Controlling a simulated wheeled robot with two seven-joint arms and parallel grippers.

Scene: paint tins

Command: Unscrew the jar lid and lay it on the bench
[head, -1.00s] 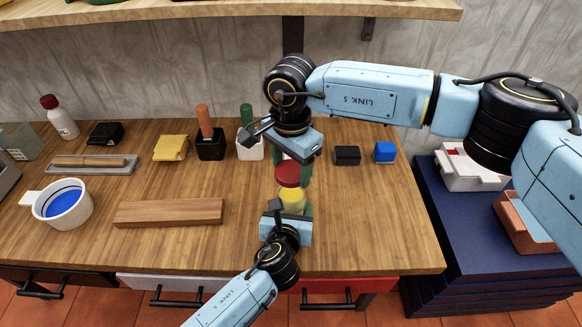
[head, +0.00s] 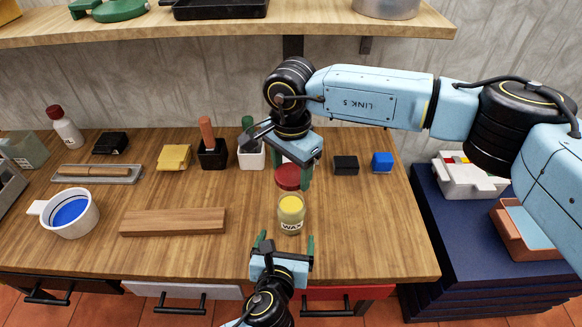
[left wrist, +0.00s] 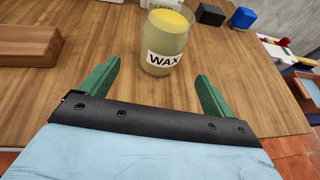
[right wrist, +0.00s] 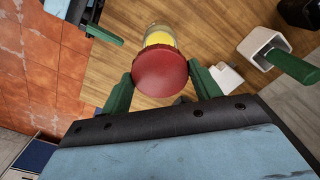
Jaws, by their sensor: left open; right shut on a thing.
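The glass jar (head: 291,213) with yellow wax and a WAX label stands upright on the bench (head: 350,230), its top uncovered. The red lid (head: 288,177) is off the jar and appears behind and above it in the head view. My right gripper (head: 288,183) is shut on the lid; the right wrist view shows the lid (right wrist: 160,71) between its green fingers, partly hiding the jar. My left gripper (head: 287,240) is open and empty on the near side of the jar, apart from it. The left wrist view shows the jar (left wrist: 167,40) beyond its fingertips.
A wooden block (head: 173,222) and a cup of blue paint (head: 68,213) lie left. Black (head: 346,165) and blue (head: 382,162) blocks, and pots with a brown handle (head: 212,153) and green handle (head: 250,153), stand behind. The bench right of the jar is clear.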

